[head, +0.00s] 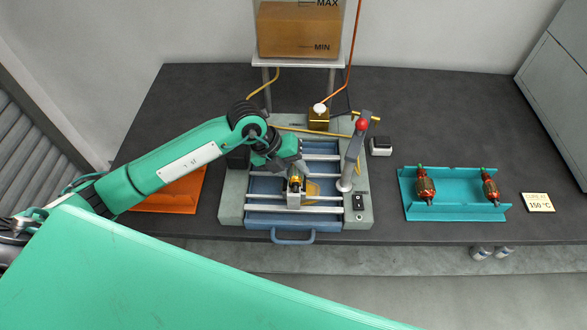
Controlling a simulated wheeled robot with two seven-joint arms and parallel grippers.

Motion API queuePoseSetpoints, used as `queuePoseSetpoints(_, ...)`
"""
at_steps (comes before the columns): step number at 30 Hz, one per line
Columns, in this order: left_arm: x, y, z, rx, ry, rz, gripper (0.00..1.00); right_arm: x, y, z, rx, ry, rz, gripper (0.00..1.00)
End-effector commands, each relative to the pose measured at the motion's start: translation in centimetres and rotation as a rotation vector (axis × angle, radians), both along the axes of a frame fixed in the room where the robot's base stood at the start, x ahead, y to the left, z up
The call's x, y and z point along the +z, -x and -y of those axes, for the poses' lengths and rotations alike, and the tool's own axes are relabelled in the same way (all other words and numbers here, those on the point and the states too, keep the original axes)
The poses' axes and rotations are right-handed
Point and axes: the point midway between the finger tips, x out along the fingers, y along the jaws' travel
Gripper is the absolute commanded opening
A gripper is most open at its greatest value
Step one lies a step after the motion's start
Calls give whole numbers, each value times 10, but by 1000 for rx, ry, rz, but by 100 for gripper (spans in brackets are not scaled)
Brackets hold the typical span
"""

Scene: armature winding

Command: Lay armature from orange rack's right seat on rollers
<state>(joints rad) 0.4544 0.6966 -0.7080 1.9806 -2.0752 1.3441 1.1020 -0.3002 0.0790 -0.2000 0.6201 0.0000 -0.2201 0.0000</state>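The orange rack (168,200) stands at the left of the bench. My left arm covers much of it, including its seats, and I see no armature on the part that shows. The rollers (320,210) are pale horizontal bars across the blue bed of the grey machine in the middle. My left gripper (295,182) is low over the rollers, pointing down. A small yellow and dark piece shows at its fingertips; I cannot tell whether it is an armature or part of the gripper, nor whether the fingers are closed. My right gripper is not in view.
A teal rack (455,213) at the right holds two copper-coloured armatures (425,186). A red-knobbed post (351,160) rises at the machine's right side. A tank (299,30) stands behind on a stand. A 150 °C card (538,202) lies far right. The bench's back right is clear.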

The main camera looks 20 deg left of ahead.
Motion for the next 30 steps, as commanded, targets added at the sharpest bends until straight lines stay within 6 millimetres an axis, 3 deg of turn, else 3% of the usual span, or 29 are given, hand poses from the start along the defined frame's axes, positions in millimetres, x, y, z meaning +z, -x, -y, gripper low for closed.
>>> queuePoseSetpoints(1, -11, 4, -3, 1, -16, -20, 55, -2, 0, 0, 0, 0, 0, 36)
queuePoseSetpoints(13, -10, 4, -6, 2, -19, -20, 57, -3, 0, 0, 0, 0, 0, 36)
queuePoseSetpoints(15, -5, 5, -8, 2, -19, -18, 61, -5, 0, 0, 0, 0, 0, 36)
queuePoseSetpoints(19, 15, 7, -17, 1, -15, -9, 61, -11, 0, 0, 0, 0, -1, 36)
queuePoseSetpoints(30, 94, 18, -50, 0, -7, 5, 61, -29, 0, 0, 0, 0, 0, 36)
